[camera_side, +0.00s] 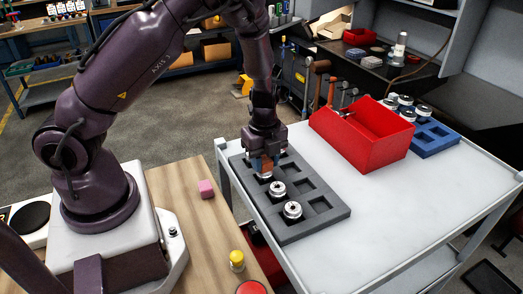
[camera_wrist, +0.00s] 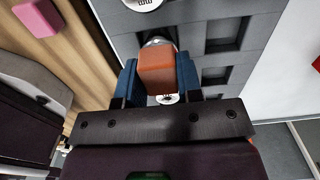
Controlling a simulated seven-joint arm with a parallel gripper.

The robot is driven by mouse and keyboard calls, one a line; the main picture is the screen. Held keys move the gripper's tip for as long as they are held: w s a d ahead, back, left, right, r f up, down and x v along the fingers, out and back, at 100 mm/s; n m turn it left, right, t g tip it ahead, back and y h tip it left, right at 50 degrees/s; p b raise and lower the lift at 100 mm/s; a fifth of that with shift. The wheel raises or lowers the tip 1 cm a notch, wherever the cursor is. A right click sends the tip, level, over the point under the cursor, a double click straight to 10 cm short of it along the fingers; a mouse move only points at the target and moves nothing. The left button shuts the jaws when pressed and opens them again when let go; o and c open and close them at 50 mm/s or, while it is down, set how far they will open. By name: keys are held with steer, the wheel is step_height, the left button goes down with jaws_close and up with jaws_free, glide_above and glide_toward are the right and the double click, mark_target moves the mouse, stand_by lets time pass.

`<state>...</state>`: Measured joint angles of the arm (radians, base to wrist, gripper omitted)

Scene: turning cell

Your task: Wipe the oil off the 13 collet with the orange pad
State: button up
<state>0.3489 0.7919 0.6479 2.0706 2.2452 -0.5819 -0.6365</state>
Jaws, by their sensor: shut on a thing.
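My gripper (camera_side: 264,158) is shut on the orange pad (camera_side: 266,168), over the far end of the grey tray (camera_side: 325,213). In the wrist view the orange pad (camera_wrist: 158,75) sits between the blue fingers of my gripper (camera_wrist: 158,66). A silver collet (camera_side: 266,176) stands in the tray directly under the pad, mostly hidden; whether they touch I cannot tell. Two more collets, a middle one (camera_side: 278,189) and a near one (camera_side: 292,210), stand upright in the same row. I cannot read which is number 13, and no oil can be made out.
A red bin (camera_side: 365,140) stands on the white cart top (camera_side: 390,215) behind the tray, beside a blue tray (camera_side: 436,137) with several collets. A pink block (camera_side: 206,188) and a yellow-topped item (camera_side: 237,260) are on the wooden bench. The cart's near right is clear.

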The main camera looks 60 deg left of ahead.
steer(key=shift+d, duration=1.25)
steer(key=shift+a, duration=2.05)
steer(key=shift+r, duration=4.05)
steer(key=shift+f, duration=0.15)
